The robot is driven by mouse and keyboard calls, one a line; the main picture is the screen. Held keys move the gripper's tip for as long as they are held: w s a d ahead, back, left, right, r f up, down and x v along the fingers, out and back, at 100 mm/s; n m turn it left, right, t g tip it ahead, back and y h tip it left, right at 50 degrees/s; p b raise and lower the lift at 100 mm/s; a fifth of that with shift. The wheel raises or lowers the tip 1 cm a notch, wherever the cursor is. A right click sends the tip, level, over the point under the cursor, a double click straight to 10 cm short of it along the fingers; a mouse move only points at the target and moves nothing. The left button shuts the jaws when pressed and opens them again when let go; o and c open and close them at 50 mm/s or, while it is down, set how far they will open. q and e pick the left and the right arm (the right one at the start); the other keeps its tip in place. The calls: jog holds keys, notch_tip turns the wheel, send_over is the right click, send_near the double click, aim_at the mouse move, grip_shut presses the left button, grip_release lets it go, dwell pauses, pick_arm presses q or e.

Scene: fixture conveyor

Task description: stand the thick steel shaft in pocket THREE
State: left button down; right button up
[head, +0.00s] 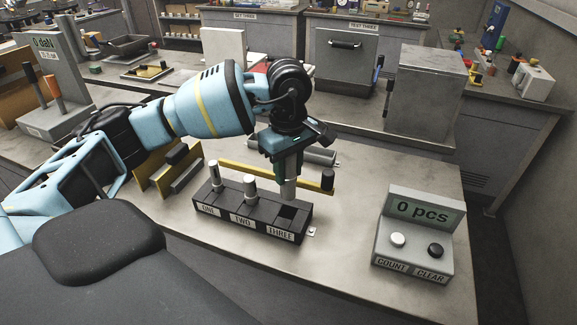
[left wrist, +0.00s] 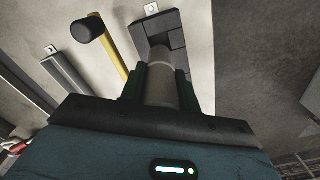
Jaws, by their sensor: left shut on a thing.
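My left gripper (head: 287,176) is shut on a grey steel shaft (head: 289,190), held upright. The shaft also shows between the fingers in the left wrist view (left wrist: 161,84). Its lower end is at the back edge of pocket THREE (head: 286,212) in the head view; I cannot tell whether it is above or just inside the opening. The black fixture block (head: 236,221) has pockets labelled ONE, TWO and THREE. My right gripper is not in view.
A yellow bar (head: 250,171) with a black end post (head: 327,181) lies behind the block. A counter box reading "0 pcs" (head: 418,212) stands at the right. The table between block and counter is mostly clear.

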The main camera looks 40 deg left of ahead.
aim_at(288, 200)
pick_arm(q)
jog(key=shift+f+b, duration=0.5)
jog(key=shift+f, duration=0.9)
jog(key=shift+f+b, duration=0.35)
jog(key=shift+f, duration=0.75)
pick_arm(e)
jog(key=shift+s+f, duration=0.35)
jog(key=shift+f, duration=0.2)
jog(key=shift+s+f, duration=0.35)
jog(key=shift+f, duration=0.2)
pick_arm(q)
jog(key=shift+f, duration=0.35)
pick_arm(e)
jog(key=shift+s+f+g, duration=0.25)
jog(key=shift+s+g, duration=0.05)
pick_arm(q)
jog(key=shift+f+b, duration=0.45)
jog(key=shift+f, duration=0.35)
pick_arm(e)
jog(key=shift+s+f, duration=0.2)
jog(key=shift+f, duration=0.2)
pick_arm(q)
jog(key=shift+f+b, duration=0.5)
jog(key=shift+f, duration=0.65)
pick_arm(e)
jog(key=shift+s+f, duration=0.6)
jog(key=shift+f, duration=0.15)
